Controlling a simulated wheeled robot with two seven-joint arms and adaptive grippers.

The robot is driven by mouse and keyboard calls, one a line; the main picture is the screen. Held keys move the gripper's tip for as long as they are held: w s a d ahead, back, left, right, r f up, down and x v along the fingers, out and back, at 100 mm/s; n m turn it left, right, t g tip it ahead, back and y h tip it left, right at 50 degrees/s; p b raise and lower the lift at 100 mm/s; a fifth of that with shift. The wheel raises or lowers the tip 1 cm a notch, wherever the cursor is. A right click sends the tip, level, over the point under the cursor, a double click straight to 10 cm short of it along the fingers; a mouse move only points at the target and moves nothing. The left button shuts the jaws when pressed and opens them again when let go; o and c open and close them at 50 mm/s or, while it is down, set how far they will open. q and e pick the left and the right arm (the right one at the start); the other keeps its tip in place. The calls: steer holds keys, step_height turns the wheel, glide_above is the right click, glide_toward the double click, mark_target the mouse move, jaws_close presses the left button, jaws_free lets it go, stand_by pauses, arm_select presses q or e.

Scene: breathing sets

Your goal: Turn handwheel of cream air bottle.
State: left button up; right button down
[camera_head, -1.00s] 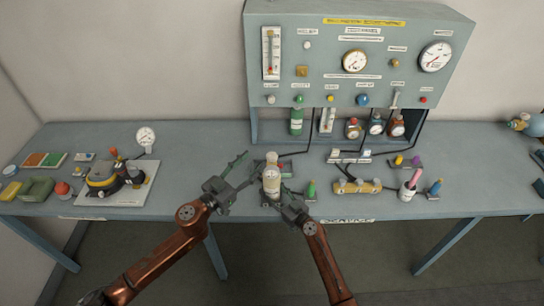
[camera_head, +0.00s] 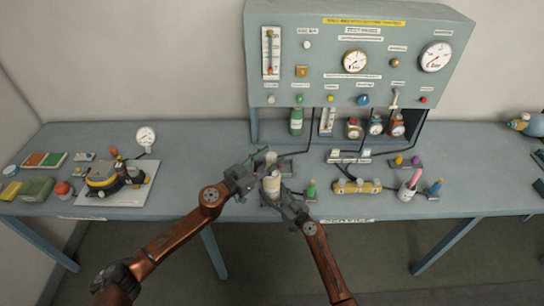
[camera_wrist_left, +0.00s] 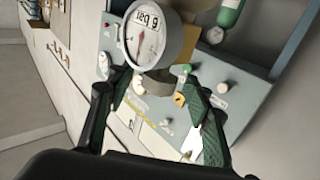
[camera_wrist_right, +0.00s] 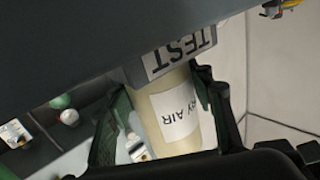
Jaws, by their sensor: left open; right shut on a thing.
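The cream air bottle (camera_head: 271,187) stands upright at the table's front middle. My right gripper (camera_head: 287,203) is shut on its body from the front right. In the right wrist view the bottle (camera_wrist_right: 172,118), with a white label, sits between the fingers, beside a block marked TEST (camera_wrist_right: 180,55). My left gripper (camera_head: 262,162) is open beside the bottle's top, at its left. In the left wrist view its fingers (camera_wrist_left: 160,110) are apart, with a round gauge (camera_wrist_left: 150,38) beyond them. I cannot make out the handwheel clearly; the left gripper partly covers the bottle's top.
A grey panel (camera_head: 440,85) with gauges stands at the back. A green bottle (camera_head: 311,190) and a brass manifold (camera_head: 358,187) are right of the cream bottle. A mask set on a white board (camera_head: 135,190) lies left. Bare table (camera_head: 195,160) lies between.

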arm_select(q)
steer(key=shift+w+d, duration=0.35)
steer(key=c, duration=1.2)
steer(key=shift+d+r+n+y, duration=0.1)
steer(key=shift+r+n+y, duration=0.05)
steer(key=shift+n+y, duration=0.15)
steer(key=shift+r+t, duration=0.1)
steer(key=shift+t, duration=0.3)
steer(key=n+t+y, duration=0.1)
steer(key=n+y, duration=0.1)
steer(key=n+t+y, duration=0.1)
steer(key=y, duration=0.1)
steer(key=shift+d+n+t+y, duration=0.15)
steer(key=shift+n+t+y, duration=0.15)
steer(key=shift+n+t, duration=0.1)
steer(key=shift+w+a+n+t+y, duration=0.1)
steer(key=shift+n+t+y, duration=0.15)
steer(key=shift+n+y, duration=0.9)
steer(key=shift+s+a+n+t+y, duration=0.15)
steer(key=shift+n+y, duration=0.35)
steer(key=shift+y, duration=1.15)
steer(key=shift+w+a+n+t+y, duration=0.15)
steer(key=shift+n+t+y, duration=0.15)
steer(key=shift+n+y, duration=0.85)
steer(key=shift+y, duration=0.35)
